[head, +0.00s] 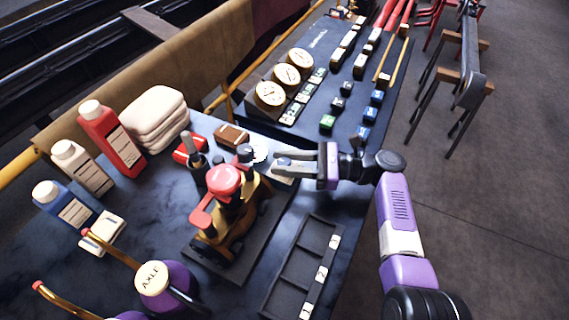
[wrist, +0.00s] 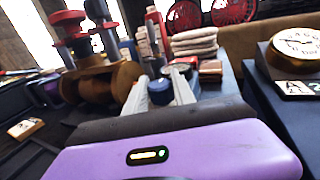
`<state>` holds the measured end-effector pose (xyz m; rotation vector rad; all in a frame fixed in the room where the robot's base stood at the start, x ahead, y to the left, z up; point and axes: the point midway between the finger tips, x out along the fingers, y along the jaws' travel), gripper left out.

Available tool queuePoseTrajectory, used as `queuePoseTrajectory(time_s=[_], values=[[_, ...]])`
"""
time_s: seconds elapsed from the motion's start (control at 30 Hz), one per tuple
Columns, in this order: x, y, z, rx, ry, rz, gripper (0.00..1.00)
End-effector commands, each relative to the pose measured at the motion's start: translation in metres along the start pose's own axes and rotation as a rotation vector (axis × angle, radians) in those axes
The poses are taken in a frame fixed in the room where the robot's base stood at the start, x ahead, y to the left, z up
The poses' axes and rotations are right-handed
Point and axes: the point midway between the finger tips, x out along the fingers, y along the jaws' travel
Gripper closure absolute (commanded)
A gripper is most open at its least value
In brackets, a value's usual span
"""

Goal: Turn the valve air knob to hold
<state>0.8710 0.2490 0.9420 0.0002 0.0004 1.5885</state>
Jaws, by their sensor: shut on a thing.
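A small blue knob (wrist: 160,92) sits between the fingertips of my gripper (wrist: 160,86) in the wrist view, with a pale finger on each side. In the head view my gripper (head: 284,161) reaches in from the right, low over a small pale plate at the bench's near side. The fingers are shut on the knob there and hide most of it. No position marking for hold is readable. The brass valve assembly (head: 230,215) with red handwheels stands just left of my gripper.
Red (head: 112,140), cream and blue bottles and folded cloths (head: 155,118) stand at the back left. A dark compartment tray (head: 300,265) lies in front.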

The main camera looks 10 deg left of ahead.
Motion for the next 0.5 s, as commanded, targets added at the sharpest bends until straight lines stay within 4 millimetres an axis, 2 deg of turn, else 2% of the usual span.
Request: queuePoseTrajectory(time_s=[0.3, 0.33, 0.43, 0.5], values=[[0.0007, 0.0000, 0.0005, 0.000, 0.000, 0.002, 1.00], [0.0008, 0.0000, 0.0005, 0.000, 0.000, 0.002, 0.68], [0.0007, 0.0000, 0.0005, 0.000, 0.000, 0.002, 0.48], [0.0006, 0.0000, 0.0005, -0.001, 0.000, 0.001, 0.48]])
